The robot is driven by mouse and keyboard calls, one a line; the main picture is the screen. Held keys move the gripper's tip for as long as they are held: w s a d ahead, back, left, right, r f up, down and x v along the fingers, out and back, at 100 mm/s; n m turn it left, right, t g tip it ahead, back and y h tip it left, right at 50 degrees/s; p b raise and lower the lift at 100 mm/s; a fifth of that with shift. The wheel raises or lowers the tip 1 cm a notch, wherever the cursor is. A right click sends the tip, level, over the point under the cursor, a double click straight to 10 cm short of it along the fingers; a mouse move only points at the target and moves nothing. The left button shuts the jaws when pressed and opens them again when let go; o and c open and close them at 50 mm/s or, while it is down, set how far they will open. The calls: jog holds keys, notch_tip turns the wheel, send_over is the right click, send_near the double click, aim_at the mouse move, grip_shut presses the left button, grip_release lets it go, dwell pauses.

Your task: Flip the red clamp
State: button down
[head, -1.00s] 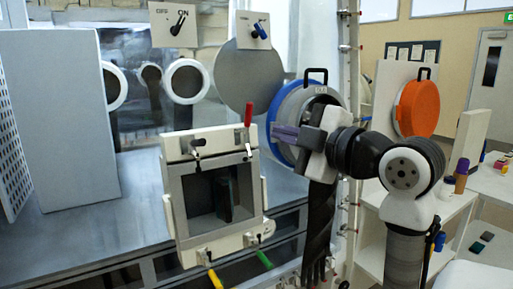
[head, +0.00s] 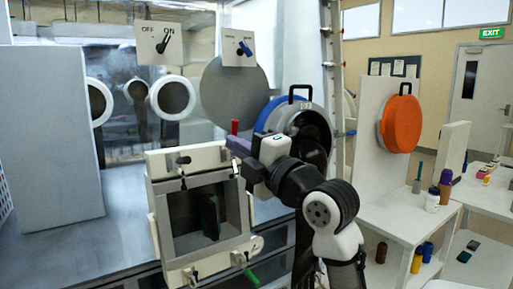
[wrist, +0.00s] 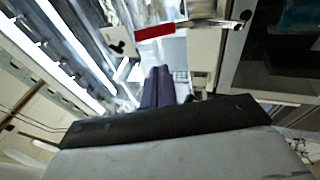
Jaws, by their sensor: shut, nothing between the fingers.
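The red clamp (head: 235,127) is at the top right corner of a white-framed hatch (head: 158,192). Its red handle points upward in the head view, and its lower part is hidden behind my gripper. The red handle (wrist: 155,31) also shows in the wrist view, joined to a metal clamp body at its right. My gripper (head: 236,145) has purple fingers, close to the clamp at its lower right. In the wrist view the fingers (wrist: 157,84) are together and empty, with the red handle beyond their tips. I cannot tell whether they touch the clamp.
A green clamp handle (head: 252,277) is at the hatch's lower right. A round blue-rimmed port (head: 270,114) stands just behind my gripper. Switch panels (head: 162,43) hang above. An orange disc (head: 402,124) and shelves with bottles are at the right.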

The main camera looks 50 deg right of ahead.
jog(key=shift+w+d+r+p, duration=0.25)
jog(key=shift+w+d, duration=0.25)
jog(key=shift+d, duration=0.15)
jog(key=shift+w+d+r+p, duration=0.1)
jog(key=shift+w+d+p, duration=0.1)
jog(key=shift+w+d, duration=0.4)
jog(key=shift+s, duration=0.1)
jog(key=w+r+g+p, duration=0.1)
jog(key=w+g+p, duration=0.1)
jog(key=g, duration=0.1)
jog(key=shift+d+r+m, duration=0.3)
jog(key=shift+r, duration=0.05)
